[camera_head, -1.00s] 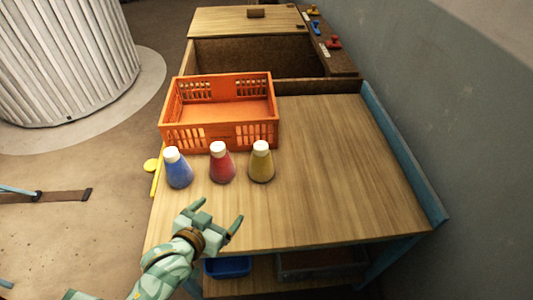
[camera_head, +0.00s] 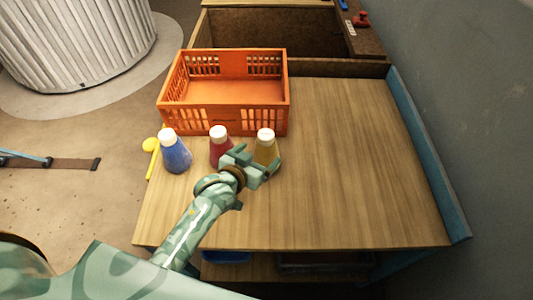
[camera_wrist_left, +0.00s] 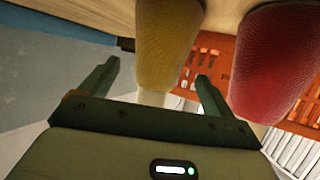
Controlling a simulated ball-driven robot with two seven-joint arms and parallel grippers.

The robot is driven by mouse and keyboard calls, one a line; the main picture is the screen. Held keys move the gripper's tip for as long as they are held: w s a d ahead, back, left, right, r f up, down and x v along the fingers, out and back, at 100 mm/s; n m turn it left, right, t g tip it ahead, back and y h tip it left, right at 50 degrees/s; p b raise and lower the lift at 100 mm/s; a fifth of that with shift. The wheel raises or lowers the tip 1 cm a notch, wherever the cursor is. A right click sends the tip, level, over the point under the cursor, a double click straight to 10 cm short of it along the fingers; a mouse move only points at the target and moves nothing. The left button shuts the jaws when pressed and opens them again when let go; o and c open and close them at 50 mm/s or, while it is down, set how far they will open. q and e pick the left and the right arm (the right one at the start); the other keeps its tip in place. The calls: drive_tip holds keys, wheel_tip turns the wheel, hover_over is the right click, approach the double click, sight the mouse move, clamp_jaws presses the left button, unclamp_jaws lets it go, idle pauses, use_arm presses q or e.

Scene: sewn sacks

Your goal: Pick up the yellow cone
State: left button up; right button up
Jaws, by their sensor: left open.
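The yellow cone (camera_head: 268,148), with a white cap, stands on the wooden table at the right end of a row of three. Its lower front is hidden by my left gripper (camera_head: 258,161). In the left wrist view, the yellow cone (camera_wrist_left: 170,40) lies between the two spread fingers of my left gripper (camera_wrist_left: 158,69). The fingers are open, and a gap shows on the left side. I cannot tell whether the right finger touches it. My right gripper is not in view.
The red cone (camera_head: 218,147) stands close left of the yellow one, partly behind my gripper; the blue cone (camera_head: 175,156) is further left. An orange crate (camera_head: 222,120) stands behind them. The table (camera_head: 350,180) is clear to the right.

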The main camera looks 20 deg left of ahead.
use_arm(q)
drive_tip(key=b+x, duration=0.2)
drive_tip(key=x, duration=0.3)
drive_tip(key=shift+w+d+r, duration=0.1)
drive_tip(key=shift+w+r, duration=0.05)
drive_tip(key=shift+r, duration=0.1)
drive_tip(key=c, duration=1.2)
drive_tip(key=shift+o, duration=0.2)
